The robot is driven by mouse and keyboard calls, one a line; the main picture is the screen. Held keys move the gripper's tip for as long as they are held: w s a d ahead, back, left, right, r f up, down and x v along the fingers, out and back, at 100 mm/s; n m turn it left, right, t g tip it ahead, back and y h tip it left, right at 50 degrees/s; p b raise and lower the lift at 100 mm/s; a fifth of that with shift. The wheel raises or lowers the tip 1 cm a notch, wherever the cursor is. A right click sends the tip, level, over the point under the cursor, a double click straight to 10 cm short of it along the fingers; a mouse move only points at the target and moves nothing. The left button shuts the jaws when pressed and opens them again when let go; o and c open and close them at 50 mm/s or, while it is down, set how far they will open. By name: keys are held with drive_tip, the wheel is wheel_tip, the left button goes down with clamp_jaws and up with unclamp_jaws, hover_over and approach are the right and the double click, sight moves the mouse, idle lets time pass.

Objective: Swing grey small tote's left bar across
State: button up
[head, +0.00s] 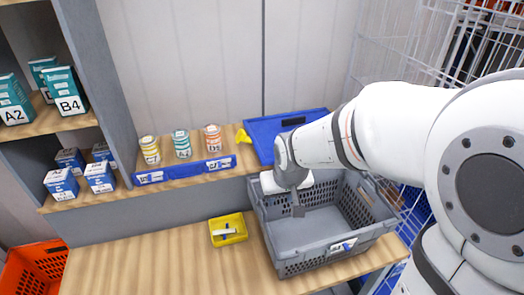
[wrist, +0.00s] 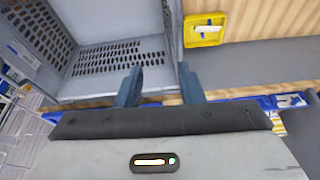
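The grey small tote (head: 305,264) stands at the right end of the wooden bench, its inside looking empty. It fills the upper left of the wrist view (wrist: 110,58). I cannot clearly pick out its left bar from the rim. My gripper (head: 298,210) hangs over the tote's back left part in the head view. In the wrist view its two blue-grey fingers (wrist: 160,88) stand apart with nothing held between them. The tote's side wall ends near the gap between them; I cannot tell whether they touch it. My wrist hides part of the tote's back rim.
A small yellow bin (head: 228,236) sits left of the tote. Behind are a blue tote (head: 261,138) and several tubs on a shelf (head: 182,145). A wire cage (head: 400,50) stands at right, an orange tote (head: 35,270) at lower left. The bench's left part is clear.

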sight(263, 206)
drive_tip(key=shift+n, duration=0.4)
drive_tip(key=a, duration=0.1)
drive_tip(key=w+a+f, duration=0.2)
drive_tip(key=shift+w+a+f, duration=0.25)
drive_tip(key=shift+a, duration=0.05)
drive_tip(key=shift+b+x, duration=1.8)
drive_tip(key=shift+x, duration=1.75)
drive_tip(key=shift+a, duration=0.15)
drive_tip(key=shift+c, duration=0.2)
drive_tip(key=c, duration=0.6)
drive_tip(key=shift+w+d+r+p, duration=0.1)
drive_tip(key=shift+d+r+p, duration=0.25)
drive_tip(key=shift+d+r, duration=0.2)
drive_tip(key=shift+d, duration=0.1)
